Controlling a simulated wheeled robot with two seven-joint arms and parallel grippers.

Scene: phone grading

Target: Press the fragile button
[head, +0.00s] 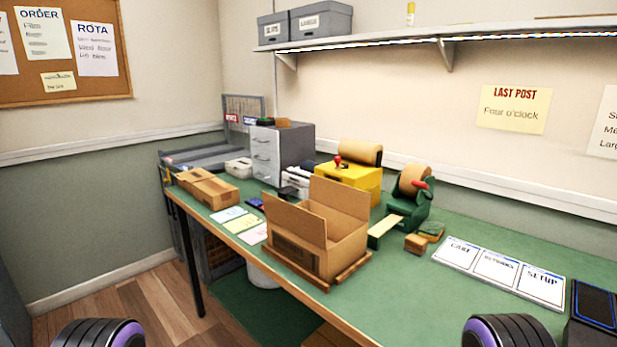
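No button with a readable "fragile" label shows in the head view. A yellow box-shaped device (362,181) stands at the back of the green table, with a small red knob (338,159) on top and a brown roll (361,154) at its rear. I cannot tell whether the knob is the fragile button. An open cardboard box (322,245) stands in front of the yellow device, flaps up, hiding part of its front. Only black and purple parts of my arms show at the bottom left and bottom right. Neither gripper is in view.
A green tape dispenser (407,215) stands right of the box, with small brown blocks beside it. White cards (498,272) lie farther right.

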